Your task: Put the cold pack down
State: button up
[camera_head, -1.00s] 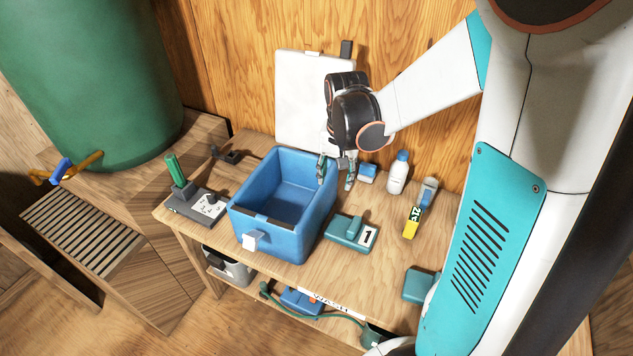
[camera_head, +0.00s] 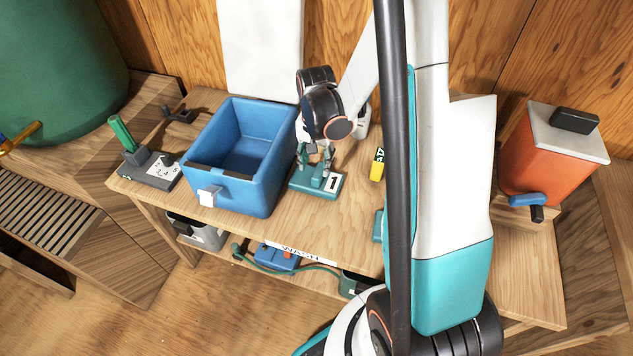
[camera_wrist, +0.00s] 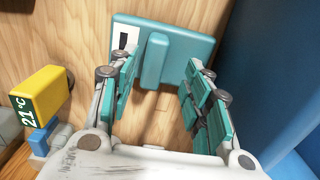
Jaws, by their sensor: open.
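I cannot pick out a cold pack for certain. A teal block (camera_head: 300,186) with a raised grip and a white tag marked 1 lies flat on the wooden bench. It also shows in the wrist view (camera_wrist: 195,47). My gripper (camera_head: 318,160) is over this block, just right of the blue bin (camera_head: 232,190). In the wrist view my gripper (camera_wrist: 162,75) is open and empty, its teal-padded fingers spread with the block's raised grip between and beyond them. I cannot tell whether the fingers touch it. The visible part of the bin's inside looks empty.
A yellow 21 °C thermometer (camera_wrist: 42,95) lies right of the block in the head view. A white bottle (camera_head: 362,122) stands behind, partly hidden. A grey stand with a green handle (camera_head: 122,134) is left of the bin. An orange container (camera_head: 545,160) stands at right.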

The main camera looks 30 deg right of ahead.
aim_at(319, 170)
jog(key=f+b, duration=0.1)
jog(key=f, duration=0.2)
jog(key=f+b, duration=0.1)
jog(key=f, duration=0.1)
jog(key=shift+s+d+f+b, duration=0.1)
jog(key=shift+d+b, duration=0.2)
jog(key=shift+d, duration=0.1)
jog(key=shift+c, duration=0.2)
grip_shut()
